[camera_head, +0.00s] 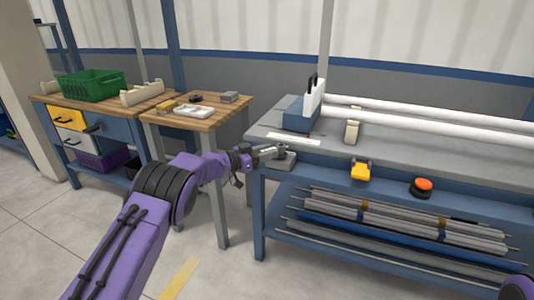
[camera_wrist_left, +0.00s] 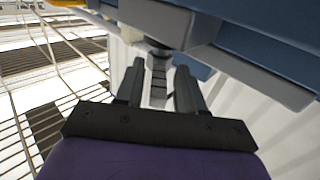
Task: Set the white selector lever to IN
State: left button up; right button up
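A grey selector block (camera_head: 285,161) with a round dark pivot sits at the left front corner of the grey-blue bench. My left gripper (camera_head: 262,153) is at the pivot's left side. In the left wrist view the block (camera_wrist_left: 155,20) is at the top, and the gripper's two dark fingers (camera_wrist_left: 157,88) stand apart below the pivot. A narrow pale bar with dark bands, apparently the lever (camera_wrist_left: 158,92), lies between them, with gaps visible at both sides. The lever's setting and any IN label cannot be read. My right gripper is out of view.
White pipes (camera_head: 430,118) lie along the bench, by a blue-and-white fixture (camera_head: 300,112). An orange-yellow device (camera_head: 361,170) and a red button (camera_head: 424,184) are on the bench front. Pipes fill the lower shelf (camera_head: 390,232). A wooden table (camera_head: 205,115) stands left.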

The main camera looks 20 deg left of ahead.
pick_arm(q)
jog(key=v, duration=1)
jog(key=shift+s+a, duration=0.15)
jog(key=shift+a, duration=0.1)
jog(key=shift+f, duration=0.1)
